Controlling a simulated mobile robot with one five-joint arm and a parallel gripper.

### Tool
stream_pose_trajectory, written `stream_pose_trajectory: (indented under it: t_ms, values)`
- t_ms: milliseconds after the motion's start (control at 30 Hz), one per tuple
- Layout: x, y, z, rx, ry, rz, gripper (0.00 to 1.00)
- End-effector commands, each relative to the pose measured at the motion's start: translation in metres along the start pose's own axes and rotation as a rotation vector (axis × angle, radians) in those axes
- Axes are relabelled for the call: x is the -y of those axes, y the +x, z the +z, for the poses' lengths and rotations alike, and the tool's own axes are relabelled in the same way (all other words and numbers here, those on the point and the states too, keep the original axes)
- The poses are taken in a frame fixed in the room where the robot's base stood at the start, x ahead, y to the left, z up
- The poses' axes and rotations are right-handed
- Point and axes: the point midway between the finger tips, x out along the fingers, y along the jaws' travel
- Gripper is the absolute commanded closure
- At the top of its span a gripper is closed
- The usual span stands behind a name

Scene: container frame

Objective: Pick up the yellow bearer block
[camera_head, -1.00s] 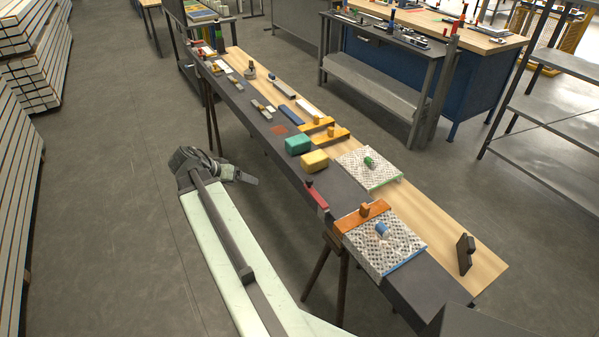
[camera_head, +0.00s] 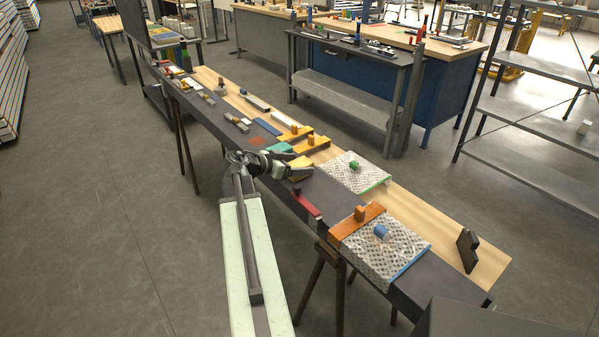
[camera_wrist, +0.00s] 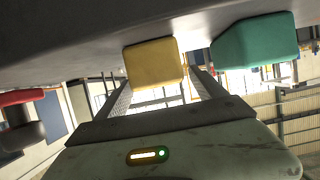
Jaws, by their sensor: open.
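The yellow bearer block (camera_head: 300,165) sits on the dark beam, partly hidden by my gripper (camera_head: 296,163) in the head view. In the wrist view the yellow block (camera_wrist: 154,62) shows ahead of my gripper (camera_wrist: 160,82), roughly in line with the gap between the two fingers. The fingers are apart and nothing is held. I cannot tell whether the fingertips reach past the block's near face. A teal block (camera_head: 279,148) lies just beside it, also clear in the wrist view (camera_wrist: 256,42) to the right.
A red-handled clamp (camera_head: 305,203) stands on the beam's near edge. An orange piece (camera_head: 356,226) and patterned plates (camera_head: 378,254) lie farther right. Yellow pieces with knobs (camera_head: 311,144) lie behind the blocks. Open floor (camera_head: 130,230) is on the left.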

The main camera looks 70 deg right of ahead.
Motion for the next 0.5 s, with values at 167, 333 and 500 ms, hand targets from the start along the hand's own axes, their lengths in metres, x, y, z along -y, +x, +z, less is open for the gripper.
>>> stream_pose_trajectory:
  t_ms: [167,333,500]
  values:
    - [0.001,0.035,0.006,0.0,0.001,0.004,0.2]
    - [0.001,0.041,0.003,0.0,0.0,0.001,0.2]
    - [0.0,0.041,0.003,0.0,0.0,0.001,0.42]
